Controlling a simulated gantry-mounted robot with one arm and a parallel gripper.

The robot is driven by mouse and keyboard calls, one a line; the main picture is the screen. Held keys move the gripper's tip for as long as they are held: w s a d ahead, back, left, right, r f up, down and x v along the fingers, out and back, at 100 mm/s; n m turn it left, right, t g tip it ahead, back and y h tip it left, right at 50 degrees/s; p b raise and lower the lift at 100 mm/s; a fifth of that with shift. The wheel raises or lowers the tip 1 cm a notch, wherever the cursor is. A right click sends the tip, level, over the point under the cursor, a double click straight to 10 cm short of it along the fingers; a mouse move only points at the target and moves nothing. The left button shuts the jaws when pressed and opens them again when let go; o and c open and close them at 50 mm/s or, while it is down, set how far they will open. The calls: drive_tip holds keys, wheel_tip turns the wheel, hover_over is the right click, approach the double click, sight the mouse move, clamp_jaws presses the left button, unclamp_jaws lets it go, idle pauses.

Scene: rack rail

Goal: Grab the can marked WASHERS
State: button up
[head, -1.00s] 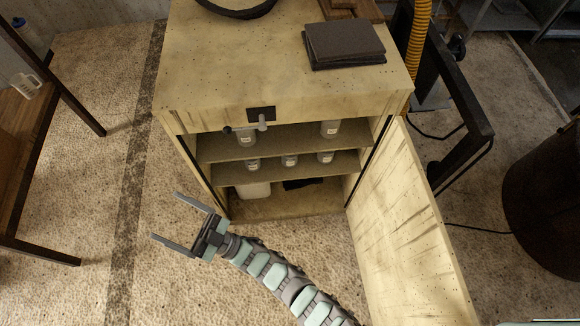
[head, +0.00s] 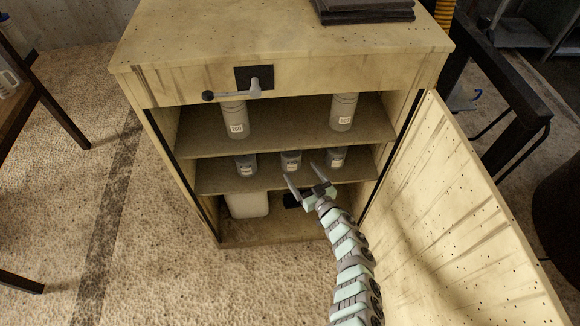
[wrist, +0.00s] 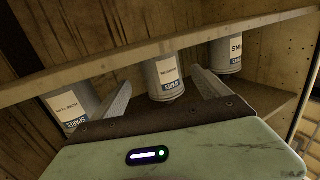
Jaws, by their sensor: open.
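Three short grey cans with white labels stand in a row on the cabinet's middle shelf: left can (head: 246,165), middle can (head: 291,161), right can (head: 336,157). The left can (wrist: 70,107) has a longer label, and the right can (wrist: 228,52) shows a partly cut label. My gripper (head: 301,172) is open and empty in front of the shelf. In the wrist view the middle can appears between its fingers, apparently still beyond the tips.
Two taller cans, left (head: 235,118) and right (head: 343,111), stand on the upper shelf (head: 285,128), close above the row. A pale container (head: 248,204) sits below. The cabinet door (head: 465,215) hangs open at the right of my arm.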

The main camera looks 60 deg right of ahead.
sight(296, 166)
drive_tip(key=b+x, duration=0.2)
drive_tip(key=x, duration=0.2)
drive_tip(key=shift+r+b+x, duration=0.25)
drive_tip(key=shift+b+x, duration=0.75)
drive_tip(key=shift+x, duration=0.65)
drive_tip(key=shift+r+b+x, duration=0.2)
drive_tip(key=shift+b+x, duration=0.75)
drive_tip(key=shift+x, duration=0.7)
drive_tip(key=shift+w+a, duration=0.1)
drive_tip(key=c, duration=1.7)
